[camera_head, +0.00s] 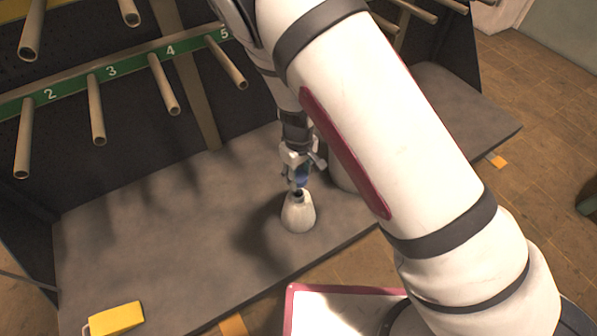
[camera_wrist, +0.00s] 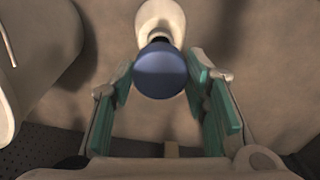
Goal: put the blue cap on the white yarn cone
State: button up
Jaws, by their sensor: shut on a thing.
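The white yarn cone (camera_head: 298,214) stands upright on the grey table, its narrow dark tip upward. It also shows at the top of the wrist view (camera_wrist: 161,17). My gripper (camera_head: 297,181) points down just above the cone's tip. In the wrist view my gripper (camera_wrist: 161,82) has its green-padded fingers on both sides of the round blue cap (camera_wrist: 160,71), shut on it. The blue cap also shows small between the fingers in the head view (camera_head: 303,176). It partly hides the cone's tip in the wrist view. I cannot tell whether cap and tip touch.
Another pale rounded object (camera_head: 343,176) stands close behind my gripper, partly hidden by my arm. A rack with numbered pegs (camera_head: 165,86) lines the back. A yellow object (camera_head: 116,318) lies at the table's front left. The table (camera_head: 150,240) left of the cone is clear.

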jog(key=b, duration=0.5)
send_over(299, 190)
jog(key=s, duration=0.2)
jog(key=shift+w+f, duration=0.15)
jog(key=shift+f, duration=1.3)
jog(key=shift+w+f, duration=0.1)
jog(key=shift+f, duration=1.35)
jog(key=shift+f, duration=0.1)
jog(key=shift+f+b, duration=1.1)
jog(key=shift+f, duration=0.4)
jog(key=o, duration=0.9)
jog(key=shift+r, duration=0.1)
notch_tip(299, 190, up, 12)
